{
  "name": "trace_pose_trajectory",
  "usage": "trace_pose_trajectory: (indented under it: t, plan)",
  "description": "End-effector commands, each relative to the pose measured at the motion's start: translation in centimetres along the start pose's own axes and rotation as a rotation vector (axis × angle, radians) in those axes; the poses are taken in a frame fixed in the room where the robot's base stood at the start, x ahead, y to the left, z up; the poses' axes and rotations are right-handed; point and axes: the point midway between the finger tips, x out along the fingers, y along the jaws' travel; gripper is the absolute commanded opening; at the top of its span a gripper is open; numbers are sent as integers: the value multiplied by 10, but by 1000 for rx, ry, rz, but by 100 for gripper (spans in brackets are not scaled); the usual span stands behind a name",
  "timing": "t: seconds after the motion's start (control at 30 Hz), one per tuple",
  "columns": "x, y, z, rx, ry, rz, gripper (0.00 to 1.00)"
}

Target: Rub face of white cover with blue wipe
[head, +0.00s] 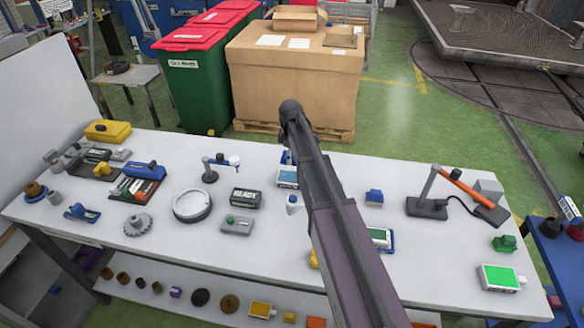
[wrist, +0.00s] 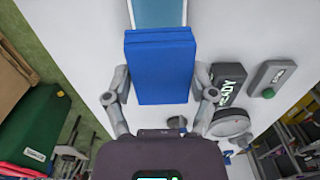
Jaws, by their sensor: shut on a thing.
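My gripper (wrist: 161,78) is shut on the blue wipe (wrist: 160,62), a flat blue block, with one finger at each side in the wrist view. Just past the wipe's far end is a teal panel with pale edges (wrist: 157,13), cut off by the top of the picture. In the head view a white-edged, teal-faced item (head: 287,177) lies on the table, partly behind my arm. I cannot tell for sure that it is the white cover, nor whether the wipe touches it.
A large carton (head: 295,80) stands behind the table.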

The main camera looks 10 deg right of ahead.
Motion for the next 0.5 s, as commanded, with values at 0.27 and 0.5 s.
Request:
trace_pose_trajectory:
  t: [0.27,0.5]
  plan:
    - [23,0,1,1,0,0,35]
    - [24,1,1,2,0,0,35]
